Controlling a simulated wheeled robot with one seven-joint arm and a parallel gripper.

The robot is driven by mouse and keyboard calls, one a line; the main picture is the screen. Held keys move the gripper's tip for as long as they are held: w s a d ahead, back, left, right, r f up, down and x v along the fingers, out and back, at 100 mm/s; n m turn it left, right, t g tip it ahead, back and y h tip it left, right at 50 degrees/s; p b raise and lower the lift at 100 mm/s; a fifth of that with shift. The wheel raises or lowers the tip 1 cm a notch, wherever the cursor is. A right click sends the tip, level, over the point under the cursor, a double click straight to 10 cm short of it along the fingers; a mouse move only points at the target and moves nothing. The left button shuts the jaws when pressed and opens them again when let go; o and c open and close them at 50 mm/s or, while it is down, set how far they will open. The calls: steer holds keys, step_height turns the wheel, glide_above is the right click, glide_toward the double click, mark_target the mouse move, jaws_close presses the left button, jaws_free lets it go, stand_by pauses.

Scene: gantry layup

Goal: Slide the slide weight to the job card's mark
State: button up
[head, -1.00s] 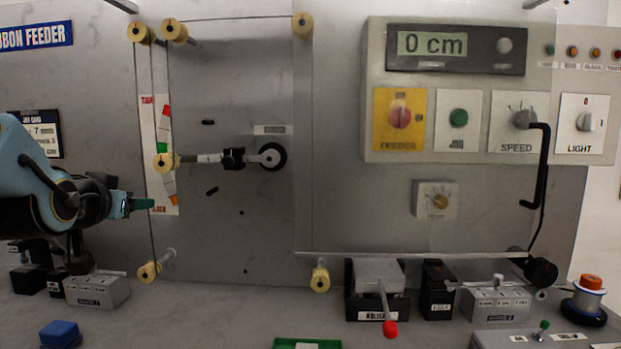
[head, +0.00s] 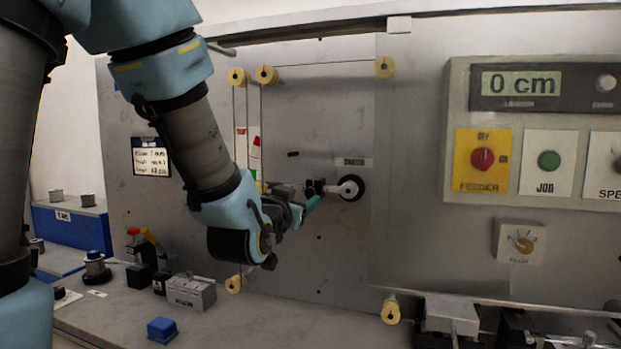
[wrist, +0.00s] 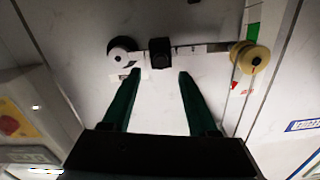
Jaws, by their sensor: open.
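The slide weight, a small black block, shows in the wrist view (wrist: 160,52) on a pale marked arm (wrist: 193,50). In the head view the slide weight (head: 317,187) is partly hidden near my fingertips. The arm runs between a black-rimmed hub (wrist: 122,55) and a yellow roller (wrist: 250,57). My gripper (wrist: 159,78) is open, with its two green fingers apart on either side of the weight's line, just short of it. Nothing is between the fingers. The job card (head: 151,157) hangs at the panel's left; its writing is too small to read surely.
A display (head: 521,84) reads 0 cm. A red FEEDER knob (head: 482,159) and a green button (head: 549,160) sit below it. Yellow rollers (head: 266,75) stick out of the panel. A blue block (head: 162,329) and a grey box (head: 191,293) stand on the bench.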

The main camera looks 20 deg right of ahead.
mark_target(309, 193)
steer(key=shift+w+d+r+p, duration=0.2)
steer(key=shift+w+d+p, duration=0.25)
steer(key=shift+p, duration=1.65)
steer(key=shift+f+p+x, duration=0.1)
steer(key=shift+p+x, duration=0.3)
steer(key=shift+x, duration=0.95)
steer(key=shift+f+p+x, duration=0.15)
steer(key=shift+p+x, duration=0.2)
steer(key=shift+x, duration=0.95)
jaws_close()
